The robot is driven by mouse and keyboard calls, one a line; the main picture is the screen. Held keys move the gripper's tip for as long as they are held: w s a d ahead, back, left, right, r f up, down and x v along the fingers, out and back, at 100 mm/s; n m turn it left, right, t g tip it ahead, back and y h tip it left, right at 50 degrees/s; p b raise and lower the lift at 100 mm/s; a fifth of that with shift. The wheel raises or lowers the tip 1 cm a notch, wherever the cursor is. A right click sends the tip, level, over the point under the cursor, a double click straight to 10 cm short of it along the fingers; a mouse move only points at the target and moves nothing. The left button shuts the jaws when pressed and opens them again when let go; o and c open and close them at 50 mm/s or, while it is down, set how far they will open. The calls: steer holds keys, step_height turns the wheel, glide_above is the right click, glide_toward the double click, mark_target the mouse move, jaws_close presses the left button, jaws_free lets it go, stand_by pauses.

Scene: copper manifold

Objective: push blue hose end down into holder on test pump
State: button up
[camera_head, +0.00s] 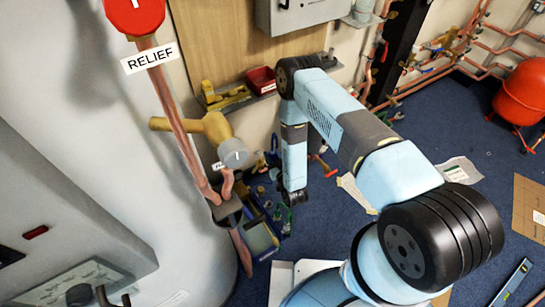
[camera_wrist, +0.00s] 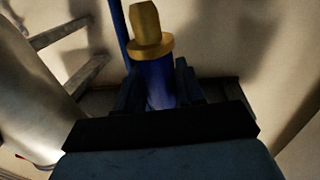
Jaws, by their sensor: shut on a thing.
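In the wrist view, the blue hose end (camera_wrist: 157,82) stands between the dark fingers of my gripper (camera_wrist: 160,90), with its brass fitting (camera_wrist: 147,28) pointing away past the fingertips. My gripper is shut on it. In the head view, my gripper (camera_head: 294,198) hangs low over the floor by the wall, small and dark; the hose end cannot be made out there. A blue-edged box (camera_head: 261,241), perhaps the test pump, stands just left of and below it. I cannot make out the holder in either view.
In the wrist view, a pale rounded body (camera_wrist: 28,100) and grey bars (camera_wrist: 62,34) are close on the left. In the head view, copper pipework (camera_head: 168,105) and a large white cylinder (camera_head: 110,130) fill the left. Blue carpet (camera_head: 440,115) is open on the right.

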steer(key=shift+f, duration=0.1)
steer(key=shift+s+d+f, duration=0.2)
steer(key=shift+s+f, duration=0.05)
steer(key=shift+f, duration=0.25)
steer(key=shift+s+d+f, duration=0.2)
steer(key=shift+f, duration=0.3)
steer(key=shift+s+f, duration=0.3)
steer(key=shift+f, duration=0.1)
steer(key=shift+a, duration=0.1)
steer(key=shift+a+r, duration=0.1)
steer(key=shift+r, duration=0.05)
steer(key=shift+w+a+r, duration=0.1)
steer(key=shift+w+r, duration=0.3)
steer(key=shift+r, duration=0.25)
steer(key=shift+w+a+r, duration=0.1)
steer(key=shift+w+r, duration=0.3)
steer(key=shift+r, duration=0.2)
